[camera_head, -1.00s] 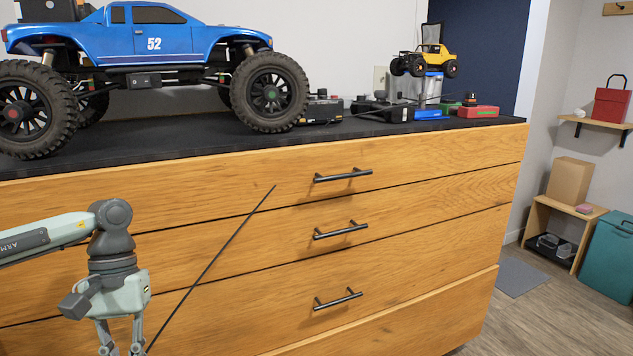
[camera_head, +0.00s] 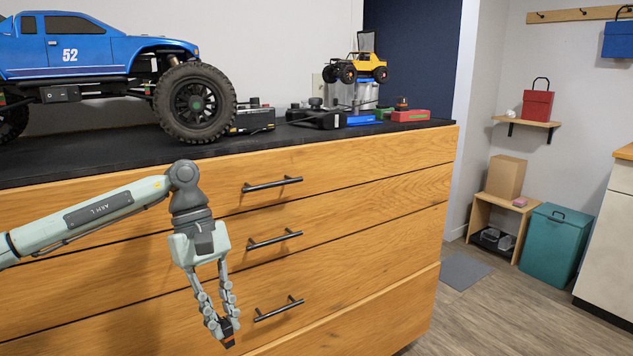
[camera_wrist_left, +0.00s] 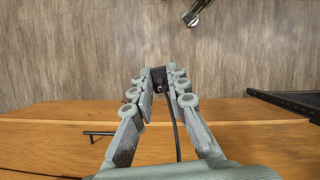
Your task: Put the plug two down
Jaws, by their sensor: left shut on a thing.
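My left gripper (camera_head: 220,325) is shut on a small dark plug (camera_head: 230,338) with an orange part at its lower end. It hangs in front of the wooden drawers, fingers pointing down. In the left wrist view the plug (camera_wrist_left: 158,76) sits between the fingertips of the left gripper (camera_wrist_left: 158,82), and a black cable runs from it back along the fingers. The wood-look floor is below it.
A drawer cabinet (camera_head: 350,210) with black handles stands ahead. Open floor (camera_head: 465,310) lies to the right, before a teal bin (camera_head: 553,240).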

